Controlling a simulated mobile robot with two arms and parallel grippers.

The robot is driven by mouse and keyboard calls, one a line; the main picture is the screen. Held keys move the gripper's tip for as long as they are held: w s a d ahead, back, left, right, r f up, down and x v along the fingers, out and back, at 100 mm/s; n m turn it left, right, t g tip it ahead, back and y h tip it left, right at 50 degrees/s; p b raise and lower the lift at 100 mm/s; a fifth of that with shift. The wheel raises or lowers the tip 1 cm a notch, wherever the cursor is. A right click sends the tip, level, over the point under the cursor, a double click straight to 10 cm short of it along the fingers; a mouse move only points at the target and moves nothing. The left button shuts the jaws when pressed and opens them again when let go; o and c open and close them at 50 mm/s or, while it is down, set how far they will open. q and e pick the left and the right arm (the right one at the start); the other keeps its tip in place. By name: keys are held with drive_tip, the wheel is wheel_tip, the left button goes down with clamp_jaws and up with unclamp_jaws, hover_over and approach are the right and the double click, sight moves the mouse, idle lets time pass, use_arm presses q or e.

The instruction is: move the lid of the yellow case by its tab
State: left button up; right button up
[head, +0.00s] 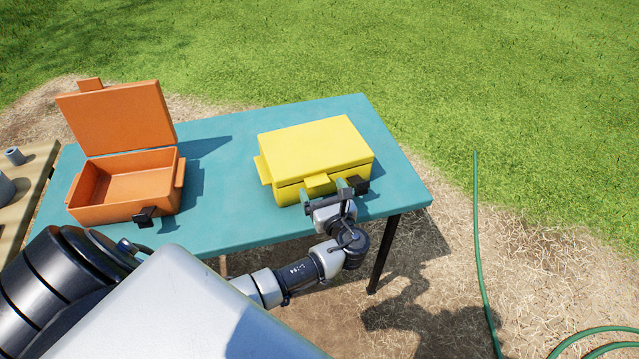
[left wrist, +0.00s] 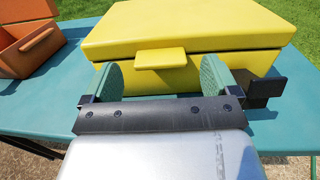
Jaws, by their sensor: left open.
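The yellow case (head: 315,160) stands on the teal table with its lid down; a thin dark gap shows under the lid's front edge. Its tab (head: 318,183) sticks out from the middle of the lid's front. My left gripper (head: 325,194) is at the front of the case, open, with one finger on each side of the tab. In the left wrist view the lid (left wrist: 185,30) fills the top, and the tab (left wrist: 160,58) lies between the two green finger pads (left wrist: 160,80), with space on both sides. My right gripper is not in view.
An orange case (head: 125,185) with its lid raised stands on the left of the teal table (head: 232,185). A black latch (left wrist: 268,90) is close to the right finger. A wooden bench (head: 30,190) is at far left; a green hose (head: 478,240) lies at right.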

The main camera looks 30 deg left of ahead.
use_arm(q)
drive_tip(key=shift+x, duration=1.2)
